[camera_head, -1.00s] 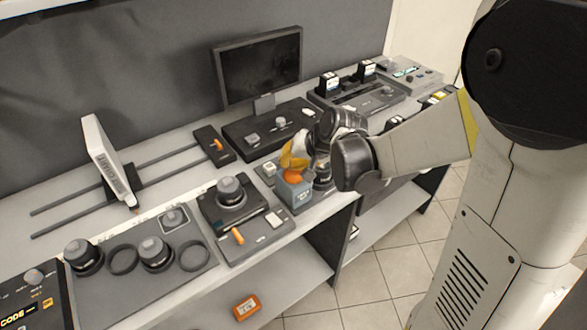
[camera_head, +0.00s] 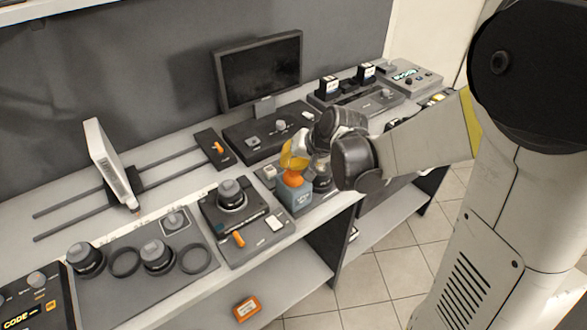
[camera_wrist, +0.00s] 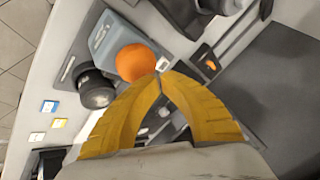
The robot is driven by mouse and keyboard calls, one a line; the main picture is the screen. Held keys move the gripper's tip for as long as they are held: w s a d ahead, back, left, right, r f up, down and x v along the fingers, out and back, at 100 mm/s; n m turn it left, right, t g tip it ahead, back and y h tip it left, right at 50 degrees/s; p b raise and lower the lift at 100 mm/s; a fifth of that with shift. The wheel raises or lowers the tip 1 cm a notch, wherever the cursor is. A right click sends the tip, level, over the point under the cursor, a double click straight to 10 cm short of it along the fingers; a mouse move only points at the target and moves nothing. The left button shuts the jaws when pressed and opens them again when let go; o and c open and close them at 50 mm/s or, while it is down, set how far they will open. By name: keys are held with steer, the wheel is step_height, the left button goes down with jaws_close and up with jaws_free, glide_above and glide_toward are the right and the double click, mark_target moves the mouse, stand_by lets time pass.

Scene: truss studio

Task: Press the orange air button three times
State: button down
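The orange air button (camera_head: 294,181) is a rounded orange dome on top of a small blue-grey box (camera_head: 297,197) near the front edge of the bench. In the wrist view the orange button (camera_wrist: 135,62) shows beside my fingertips, with the blue-grey box (camera_wrist: 108,40) partly behind it. My gripper (camera_head: 290,164) has yellow fingers and is just above the button in the head view. In the wrist view my gripper's (camera_wrist: 160,76) fingertips meet, with nothing held between them. I cannot tell whether the tips touch the button.
A dark cylindrical knob (camera_wrist: 95,88) stands close beside the box. A panel with a large knob and orange lever (camera_head: 239,239) is to its left. A monitor (camera_head: 260,70) stands behind. An orange device (camera_head: 246,307) lies on the lower shelf.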

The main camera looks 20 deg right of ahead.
mark_target(290, 170)
steer(key=shift+r, duration=0.25)
step_height(290, 170, up, 5)
steer(key=p, duration=0.4)
stand_by(2.0)
